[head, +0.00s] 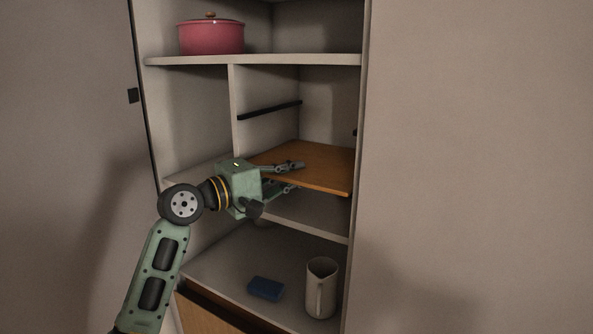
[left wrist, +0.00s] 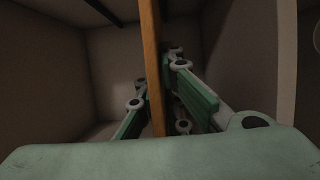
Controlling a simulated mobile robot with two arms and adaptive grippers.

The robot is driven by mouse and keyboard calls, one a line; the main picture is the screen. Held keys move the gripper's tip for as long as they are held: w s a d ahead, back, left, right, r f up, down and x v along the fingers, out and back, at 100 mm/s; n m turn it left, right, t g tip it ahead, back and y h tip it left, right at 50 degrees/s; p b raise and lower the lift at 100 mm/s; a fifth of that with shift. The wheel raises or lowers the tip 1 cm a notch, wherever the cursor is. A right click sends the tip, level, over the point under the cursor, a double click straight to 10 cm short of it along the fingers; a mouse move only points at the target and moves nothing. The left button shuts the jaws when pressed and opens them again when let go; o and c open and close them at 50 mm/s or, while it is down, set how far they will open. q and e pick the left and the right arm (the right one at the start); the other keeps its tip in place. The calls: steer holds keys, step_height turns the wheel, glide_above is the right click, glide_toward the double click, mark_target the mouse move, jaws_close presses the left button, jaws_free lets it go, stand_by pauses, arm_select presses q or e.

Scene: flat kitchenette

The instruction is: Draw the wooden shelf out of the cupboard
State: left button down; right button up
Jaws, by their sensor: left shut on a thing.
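The wooden shelf (head: 322,162) is a flat orange-brown board in the middle right compartment of the cupboard (head: 250,61). Its front edge is near the compartment's opening and it lies above a fixed pale shelf. My left gripper (head: 296,176) is at the board's front left, one finger above it and one below, shut on it. In the left wrist view the board (left wrist: 152,60) shows edge-on, between the two fingers (left wrist: 158,105). The board's far end is partly hidden by the compartment. My right gripper is in neither view.
A pink pot (head: 211,38) with a lid stands on the upper shelf. A white pitcher (head: 321,288) and a blue block (head: 265,288) are on the lower shelf. A dark rail (head: 270,110) runs along the compartment's left wall, above the board. An upright divider (head: 233,112) stands left of it.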

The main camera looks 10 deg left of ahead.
mark_target(282, 179)
arm_select(q)
steer(key=shift+s+a, duration=0.25)
steer(key=shift+s, duration=0.35)
steer(key=shift+s+a+b, duration=0.3)
steer(key=shift+s+b, duration=0.1)
steer(key=shift+s, duration=0.45)
steer(key=shift+s+a+b, duration=0.3)
steer(key=shift+s, duration=0.55)
steer(key=shift+s+a+b, duration=0.25)
steer(key=shift+s+a, duration=0.05)
steer(key=shift+s, duration=0.5)
steer(key=s+a+b, duration=0.2)
steer(key=s+a, duration=0.2)
steer(key=s, duration=0.7)
steer(key=s+a+b, duration=0.2)
steer(key=s+a, duration=0.2)
steer(key=s, duration=0.7)
steer(key=shift+r, duration=0.3)
